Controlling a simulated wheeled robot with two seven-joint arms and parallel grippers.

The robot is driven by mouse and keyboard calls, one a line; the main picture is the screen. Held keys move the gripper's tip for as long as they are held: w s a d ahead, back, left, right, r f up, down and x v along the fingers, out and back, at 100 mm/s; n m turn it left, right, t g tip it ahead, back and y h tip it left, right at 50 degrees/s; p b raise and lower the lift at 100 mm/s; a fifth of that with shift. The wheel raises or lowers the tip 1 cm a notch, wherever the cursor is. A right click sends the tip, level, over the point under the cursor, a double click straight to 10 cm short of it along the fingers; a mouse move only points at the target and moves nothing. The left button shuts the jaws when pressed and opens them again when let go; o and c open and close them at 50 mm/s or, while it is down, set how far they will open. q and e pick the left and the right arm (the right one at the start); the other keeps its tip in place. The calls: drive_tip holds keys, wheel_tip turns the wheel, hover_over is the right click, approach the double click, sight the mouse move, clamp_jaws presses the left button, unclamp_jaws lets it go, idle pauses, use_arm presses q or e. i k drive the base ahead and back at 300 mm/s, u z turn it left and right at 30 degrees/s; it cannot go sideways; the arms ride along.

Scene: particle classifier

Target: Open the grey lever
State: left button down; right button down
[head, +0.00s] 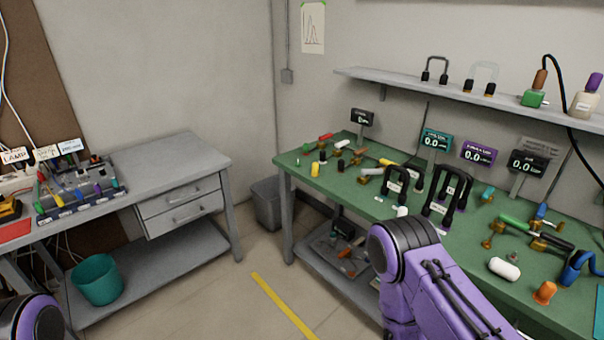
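The green-topped bench (330,187) on the right carries several brass fittings with coloured handles. A short light grey handle (370,171) lies near its middle, beside a yellow handle (389,162); it may be the grey lever, but it is too small to be sure. A whitish handle (343,145) sits farther back left, next to a red one (325,136). I cannot tell whether any valve is open or shut. My purple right arm covers part of the bench's front edge. A piece of my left arm shows at the bottom left. Neither gripper is in view.
Black U-shaped pieces (442,199) stand mid-bench, close to my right arm. Small displays (478,152) line the back below a wall shelf (405,80). A grey drawer desk (175,172) stands left. The floor (235,300) between is clear, with a yellow stripe (283,306).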

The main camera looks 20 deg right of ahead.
sight(365, 171)
drive_tip(key=u, duration=0.25)
drive_tip(key=i, duration=1.1)
drive_tip(key=z, duration=0.85)
drive_tip(key=i, duration=0.7)
drive_tip(key=z, duration=1.1)
drive_tip(key=i, duration=0.35)
drive_tip(key=z, duration=0.4)
